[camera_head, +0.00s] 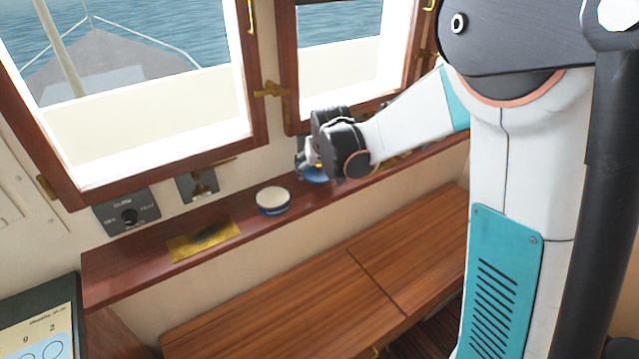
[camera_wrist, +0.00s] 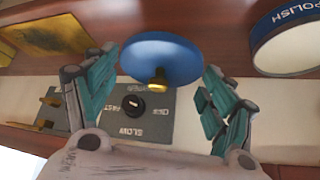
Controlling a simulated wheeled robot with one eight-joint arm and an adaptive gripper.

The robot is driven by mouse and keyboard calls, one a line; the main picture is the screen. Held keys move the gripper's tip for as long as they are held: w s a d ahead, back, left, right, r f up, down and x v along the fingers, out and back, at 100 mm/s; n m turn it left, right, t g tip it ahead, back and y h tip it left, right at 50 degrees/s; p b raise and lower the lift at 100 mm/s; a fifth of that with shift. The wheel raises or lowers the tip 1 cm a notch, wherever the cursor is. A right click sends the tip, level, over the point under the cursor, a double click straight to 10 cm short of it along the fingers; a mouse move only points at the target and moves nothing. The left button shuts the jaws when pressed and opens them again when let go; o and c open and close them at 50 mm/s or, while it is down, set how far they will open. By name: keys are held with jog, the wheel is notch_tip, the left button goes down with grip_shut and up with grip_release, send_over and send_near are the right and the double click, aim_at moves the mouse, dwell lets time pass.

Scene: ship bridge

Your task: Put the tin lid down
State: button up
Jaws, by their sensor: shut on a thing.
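The tin lid is a round blue disc (camera_wrist: 160,58) between the two teal fingers of my gripper (camera_wrist: 163,65) in the wrist view. My gripper is shut on it by its edges. A small brass piece shows at its lower rim; I cannot tell whether it belongs to the lid. In the head view the lid (camera_head: 317,177) shows as a blue patch under my gripper (camera_head: 310,168), over the wooden ledge (camera_head: 240,222). I cannot tell whether it touches the ledge. A round blue-and-white tin (camera_head: 272,200) stands on the ledge left of my gripper. The wrist view shows its POLISH lettering (camera_wrist: 290,40).
A yellow, dark-stained flat piece (camera_head: 203,240) lies on the ledge further left. Another yellow piece (camera_wrist: 45,32) lies on my gripper's other side. Wall panels with a knob (camera_head: 128,214) and a lever (camera_head: 197,184) sit behind the ledge, below the windows. A wooden bench (camera_head: 310,290) is in front.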

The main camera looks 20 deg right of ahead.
aim_at(320, 177)
notch_tip(320, 177, down, 4)
jog(key=shift+f+b, duration=0.25)
jog(key=shift+b, duration=0.5)
jog(key=shift+r, duration=0.15)
jog(key=o, duration=1)
